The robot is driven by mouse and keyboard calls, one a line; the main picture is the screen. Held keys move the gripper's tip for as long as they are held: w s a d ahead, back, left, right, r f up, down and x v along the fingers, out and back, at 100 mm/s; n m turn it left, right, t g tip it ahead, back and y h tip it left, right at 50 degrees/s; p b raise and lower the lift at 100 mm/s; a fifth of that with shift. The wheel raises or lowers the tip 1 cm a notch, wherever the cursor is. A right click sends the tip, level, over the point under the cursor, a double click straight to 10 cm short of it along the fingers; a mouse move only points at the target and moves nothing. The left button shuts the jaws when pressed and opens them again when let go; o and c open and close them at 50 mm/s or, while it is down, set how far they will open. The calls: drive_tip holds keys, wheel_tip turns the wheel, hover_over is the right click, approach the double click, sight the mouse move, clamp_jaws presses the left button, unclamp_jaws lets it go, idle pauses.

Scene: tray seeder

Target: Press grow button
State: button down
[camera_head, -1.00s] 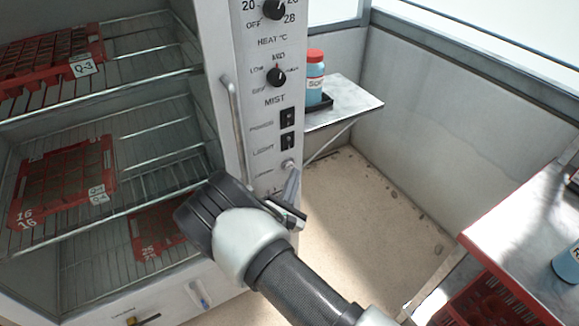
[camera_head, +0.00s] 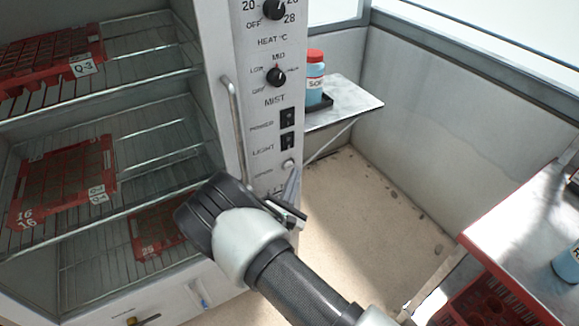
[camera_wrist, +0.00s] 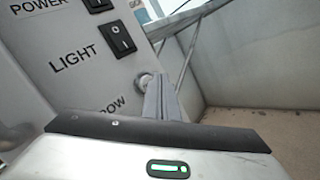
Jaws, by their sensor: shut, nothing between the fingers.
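The grow button (camera_head: 288,164) is a small pale round knob low on the white control panel, below the LIGHT switch (camera_head: 288,141). In the wrist view the button (camera_wrist: 144,79) shows just beside the tips of my gripper (camera_wrist: 162,82), partly covered by them. The label below it is partly hidden, with only its last letters readable. In the head view my gripper (camera_head: 293,178) is shut and empty, with its grey fingers pointing up at the panel just below the button. I cannot tell whether the fingertips touch the button.
The POWER switch (camera_head: 287,117), MIST dial (camera_head: 276,76) and HEAT dial (camera_head: 274,9) are higher on the panel. A vertical handle (camera_head: 234,130) stands to its left. Red seed trays (camera_head: 62,178) lie on wire shelves. A blue bottle (camera_head: 314,80) stands on a side shelf (camera_head: 352,101).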

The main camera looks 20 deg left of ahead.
drive_tip(key=shift+w+a, duration=0.1)
drive_tip(key=shift+w+a, duration=0.2)
drive_tip(key=shift+a, duration=0.05)
idle(0.3)
drive_tip(key=shift+w+a+b, duration=0.35)
drive_tip(key=shift+b, duration=0.25)
idle(0.5)
drive_tip(key=shift+s+d, duration=0.1)
drive_tip(key=shift+s, duration=0.05)
drive_tip(key=shift+s+d+p, duration=0.45)
drive_tip(key=shift+s+d, duration=0.05)
drive_tip(key=shift+d, duration=0.1)
drive_tip(key=shift+s+d+p, duration=1.05)
drive_tip(key=shift+s+d, duration=0.6)
drive_tip(key=shift+d, duration=0.25)
